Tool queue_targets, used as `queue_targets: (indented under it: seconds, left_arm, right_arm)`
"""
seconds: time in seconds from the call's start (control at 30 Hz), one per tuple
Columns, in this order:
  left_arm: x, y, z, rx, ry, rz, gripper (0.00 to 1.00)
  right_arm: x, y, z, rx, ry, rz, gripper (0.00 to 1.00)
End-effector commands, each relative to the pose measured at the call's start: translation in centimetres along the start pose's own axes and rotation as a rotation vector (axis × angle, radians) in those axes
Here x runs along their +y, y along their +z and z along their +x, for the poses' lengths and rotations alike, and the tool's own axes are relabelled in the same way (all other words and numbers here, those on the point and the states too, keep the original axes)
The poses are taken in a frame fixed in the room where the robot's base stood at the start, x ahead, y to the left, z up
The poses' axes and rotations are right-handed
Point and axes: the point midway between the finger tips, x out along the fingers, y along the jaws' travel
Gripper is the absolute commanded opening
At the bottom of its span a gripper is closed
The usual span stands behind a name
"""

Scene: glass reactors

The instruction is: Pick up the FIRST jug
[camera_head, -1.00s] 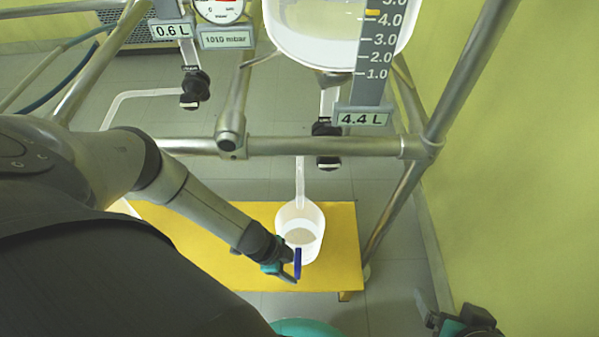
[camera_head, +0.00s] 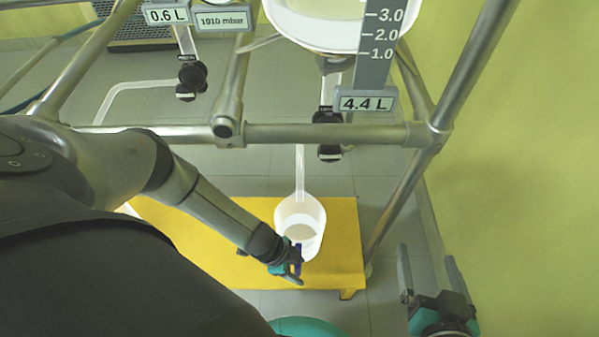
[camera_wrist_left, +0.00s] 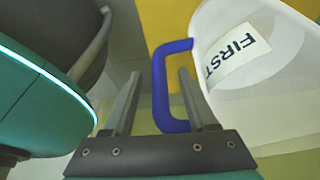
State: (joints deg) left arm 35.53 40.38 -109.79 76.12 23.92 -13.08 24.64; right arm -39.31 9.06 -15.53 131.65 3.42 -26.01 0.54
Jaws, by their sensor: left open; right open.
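The FIRST jug (camera_head: 301,222) is a white, translucent jug standing on the yellow bench (camera_head: 345,235), with a clear outlet tube above its mouth. In the left wrist view the jug (camera_wrist_left: 275,90) is at the right, with the word FIRST on its label (camera_wrist_left: 235,54). Its blue handle (camera_wrist_left: 160,85) lies between the open fingers of my left gripper (camera_wrist_left: 155,95). In the head view my left gripper (camera_head: 294,272) is at the handle side of the jug. My right gripper (camera_head: 430,265) is open and empty at the lower right, away from the jug.
A metal frame (camera_head: 330,134) crosses above the bench. Black valves (camera_head: 328,135) and a glass vessel (camera_head: 315,25) with a 4.4 L display (camera_head: 367,103) hang on it. A green wall (camera_head: 520,170) stands at the right. A teal rounded part shows at the bottom.

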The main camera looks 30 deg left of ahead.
Motion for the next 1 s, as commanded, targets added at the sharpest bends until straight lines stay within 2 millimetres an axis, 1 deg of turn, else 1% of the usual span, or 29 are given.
queue_targets:
  seconds: [0.27,0.77,0.8,1.0]
  left_arm:
    - [-0.01,-0.02,0.03,0.000,0.000,0.000,0.58]
    - [0.00,-0.02,0.03,0.000,0.000,0.000,0.01]
    - [0.00,-0.02,0.03,0.000,0.000,0.000,0.00]
    - [0.00,-0.02,0.03,0.000,0.000,-0.001,0.00]
  right_arm:
    - [-0.08,-0.03,0.00,0.006,-0.002,0.001,0.92]
    - [-0.08,0.01,0.01,0.004,-0.002,0.001,0.92]
    - [-0.08,0.01,0.01,0.004,-0.002,0.001,0.92]
    - [-0.08,0.01,0.01,0.004,-0.002,0.001,0.92]
